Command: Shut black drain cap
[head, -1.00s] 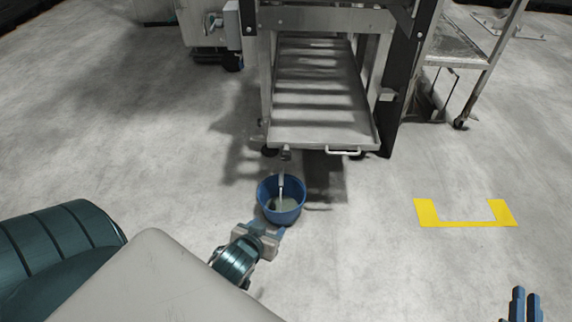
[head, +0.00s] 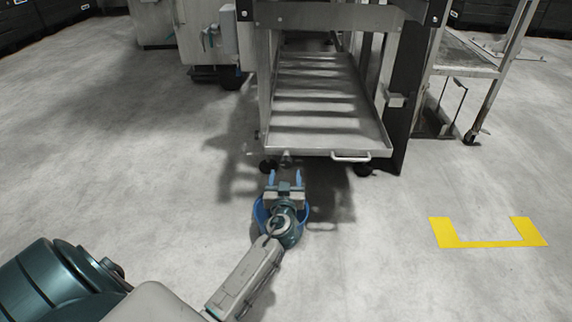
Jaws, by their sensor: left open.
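A short drain spout (head: 286,157) sticks out under the front edge of the metal tray (head: 320,146). I cannot make out a black cap on it at this size. My left gripper (head: 286,175) is open, its two blue fingers pointing at the spout, one to each side just below it in the picture. Nothing shows between the fingers. A blue bucket (head: 258,214) stands on the floor below, mostly hidden behind my left gripper and wrist. Any water stream is hidden too. My right gripper is out of view.
The tray has a handle (head: 351,156) at its front right and sits in a metal frame with a dark post (head: 393,120). A wheeled metal stand (head: 466,66) is at right. A yellow floor marking (head: 485,244) lies on otherwise clear floor.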

